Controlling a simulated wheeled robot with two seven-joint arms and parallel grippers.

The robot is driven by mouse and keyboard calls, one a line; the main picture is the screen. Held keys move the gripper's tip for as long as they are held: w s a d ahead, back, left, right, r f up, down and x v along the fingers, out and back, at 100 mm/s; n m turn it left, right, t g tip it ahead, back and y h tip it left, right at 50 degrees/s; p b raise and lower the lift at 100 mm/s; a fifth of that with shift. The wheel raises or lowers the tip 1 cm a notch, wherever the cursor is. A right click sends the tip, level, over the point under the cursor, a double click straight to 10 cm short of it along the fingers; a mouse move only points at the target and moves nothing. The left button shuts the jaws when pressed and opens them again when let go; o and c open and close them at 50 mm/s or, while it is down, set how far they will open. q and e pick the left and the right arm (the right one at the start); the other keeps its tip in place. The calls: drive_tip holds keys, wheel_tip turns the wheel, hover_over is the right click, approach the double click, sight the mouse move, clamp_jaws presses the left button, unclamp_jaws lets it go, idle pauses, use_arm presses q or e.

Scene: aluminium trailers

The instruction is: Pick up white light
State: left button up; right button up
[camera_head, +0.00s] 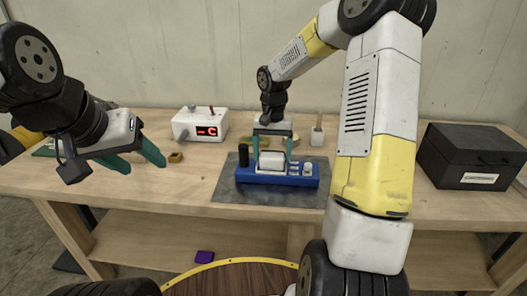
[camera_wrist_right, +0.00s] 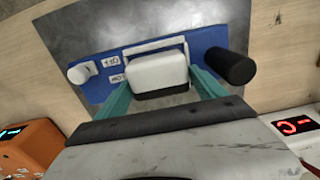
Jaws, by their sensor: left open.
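The white light (camera_head: 271,161) is a rounded white block at the blue base (camera_head: 300,180) on the bench. It shows large in the right wrist view (camera_wrist_right: 157,74), in front of a white frame on the blue base. My right gripper (camera_head: 272,150) is over it from behind, with one teal finger on each side of the light. In the right wrist view the fingertips (camera_wrist_right: 160,84) are close along both sides; whether they press on it I cannot tell. Whether the light is seated or slightly raised is unclear. My left gripper (camera_head: 139,158) is open and empty over the bench's left part.
The blue base has a black cylinder (camera_head: 243,155) and a white knob (camera_head: 308,169), on a grey mat (camera_head: 228,188). A white box with red display (camera_head: 202,124) stands behind left.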

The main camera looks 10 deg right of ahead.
drive_tip(key=c, duration=1.2)
